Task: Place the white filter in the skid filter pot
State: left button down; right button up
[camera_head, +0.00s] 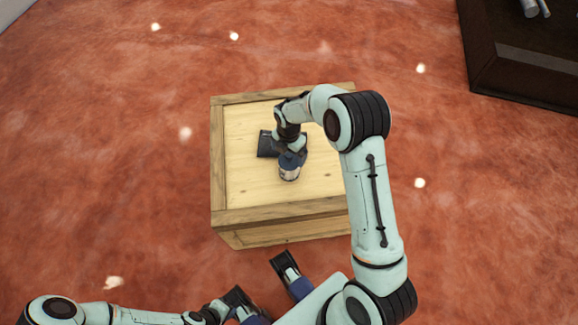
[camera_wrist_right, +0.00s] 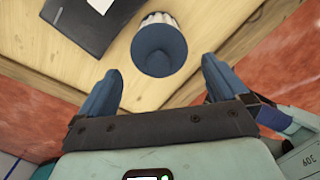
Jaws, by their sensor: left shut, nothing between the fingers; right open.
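A short round piece with a blue end and a white ribbed side, which looks like the white filter (camera_head: 289,172), stands on the wooden crate. In the right wrist view the filter (camera_wrist_right: 158,48) shows its blue end facing the camera, just beyond the fingertips. My right gripper (camera_head: 291,154) is close over it in the head view. In the right wrist view the gripper (camera_wrist_right: 160,70) is open, its blue fingers apart and nothing gripped. My left gripper (camera_head: 240,302) is low at the bottom of the head view, shut and empty, partly cut off. I cannot make out the skid filter pot.
The wooden crate (camera_head: 240,190) stands on a reddish floor. A dark flat object (camera_head: 266,144) lies on it beside the filter; it also shows in the right wrist view (camera_wrist_right: 78,38). A dark platform (camera_head: 520,60) with metal cylinders stands at the top right. The floor at left is clear.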

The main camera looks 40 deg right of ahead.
aim_at(289, 160)
notch_tip(289, 160, down, 2)
jog(key=shift+f, duration=0.1)
notch_tip(289, 160, down, 5)
jog(key=shift+w+d+r+b, duration=0.1)
jog(key=shift+d+b, duration=0.05)
jog(key=shift+b, duration=0.45)
jog(key=c, duration=1.1)
jog(key=shift+o, duration=0.2)
jog(key=shift+r, duration=0.7)
notch_tip(289, 160, up, 19)
jog(key=p, duration=0.3)
pick_arm(q)
notch_tip(289, 160, up, 12)
jog(key=p, duration=1.1)
jog(key=shift+w+r+g+p, duration=0.25)
jog(key=shift+w+g+p, duration=0.05)
jog(key=shift+p, duration=0.05)
pick_arm(e)
jog(key=w+a+r+m, duration=0.1)
jog(key=a+r+m, duration=0.2)
jog(key=a+m, duration=0.4)
jog(key=w+a+r+m, duration=0.1)
jog(key=a+r+m, duration=0.3)
jog(key=m, duration=1)
jog(key=a, duration=0.3)
jog(key=shift+w, duration=0.2)
